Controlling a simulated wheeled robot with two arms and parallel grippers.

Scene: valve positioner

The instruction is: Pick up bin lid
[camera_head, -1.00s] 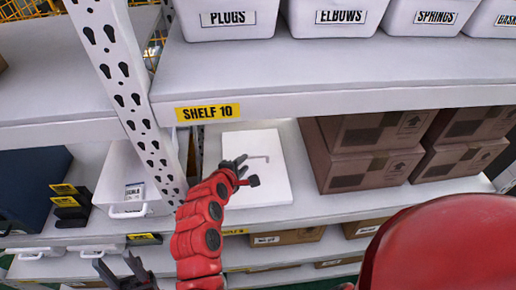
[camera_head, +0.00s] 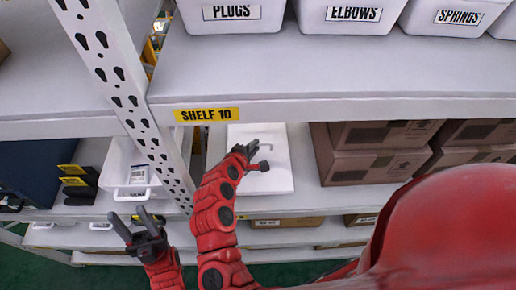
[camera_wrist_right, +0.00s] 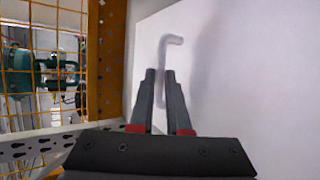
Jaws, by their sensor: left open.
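The bin lid (camera_head: 278,177) looks like a flat white square panel with a bent, pale handle (camera_head: 266,146). It rests on the shelf level below the SHELF 10 label. In the right wrist view the lid (camera_wrist_right: 250,75) fills the right side, and the handle (camera_wrist_right: 174,40) runs down between the fingertips of my right gripper (camera_wrist_right: 160,72). I cannot tell whether the fingers touch it. In the head view the right gripper (camera_head: 257,154) is at the lid's upper left part. My left gripper (camera_head: 137,222) is open and empty, low and left of the shelf post.
The perforated post (camera_head: 125,100) stands left of the lid. Brown boxes (camera_head: 355,165) sit right of it. A white bin (camera_head: 125,180) stands left of the post. The upper shelf edge (camera_head: 330,110) overhangs, with white bins above. Yellow mesh (camera_wrist_right: 50,55) shows at left in the wrist view.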

